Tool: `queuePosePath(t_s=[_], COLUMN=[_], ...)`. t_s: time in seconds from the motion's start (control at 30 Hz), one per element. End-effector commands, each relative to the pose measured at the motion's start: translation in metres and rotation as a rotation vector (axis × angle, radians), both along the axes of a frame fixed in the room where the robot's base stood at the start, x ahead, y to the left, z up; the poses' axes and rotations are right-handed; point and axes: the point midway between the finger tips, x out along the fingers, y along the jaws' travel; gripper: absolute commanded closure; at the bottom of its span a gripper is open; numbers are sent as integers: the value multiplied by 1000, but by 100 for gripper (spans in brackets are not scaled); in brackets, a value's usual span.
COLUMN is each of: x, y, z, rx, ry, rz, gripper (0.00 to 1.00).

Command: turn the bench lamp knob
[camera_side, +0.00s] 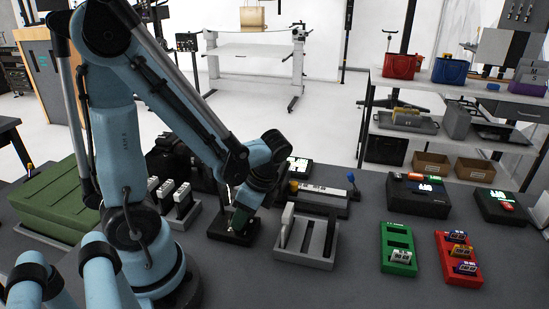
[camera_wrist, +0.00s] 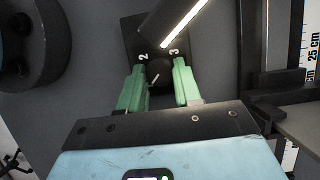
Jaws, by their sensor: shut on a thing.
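The bench lamp's black round knob (camera_wrist: 159,73) has a white pointer line and sits on a dark base (camera_wrist: 130,40) between two white marks. The pointer slants to the lower left in the wrist view. My gripper (camera_wrist: 160,68) has its two green fingers on either side of the knob and is shut on it. The lit lamp bar (camera_wrist: 184,22) runs up and right above the knob. In the side view my gripper (camera_side: 240,217) reaches down onto the lamp's black base (camera_side: 233,238), and the knob is hidden there.
A grey slotted rack (camera_side: 318,250) stands just right of the lamp base. A green tray (camera_side: 398,262) and a red tray (camera_side: 459,270) lie further right. A green case (camera_side: 60,200) is at the left.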

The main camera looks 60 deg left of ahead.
Motion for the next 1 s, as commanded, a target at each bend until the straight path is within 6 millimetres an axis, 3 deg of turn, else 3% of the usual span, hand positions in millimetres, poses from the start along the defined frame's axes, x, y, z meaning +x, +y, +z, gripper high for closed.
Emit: queuePosePath(t_s=[0.27, 0.3, 0.43, 0.77, 1.0], x=[0, 0, 0, 0, 5], y=[0, 0, 0, 0, -5], z=[0, 0, 0, 1, 17], rx=[1, 1, 1, 0, 0], ry=[1, 1, 1, 1, 1], rz=[-3, -3, -2, -1, -2], gripper=[97, 61, 41, 41, 41])
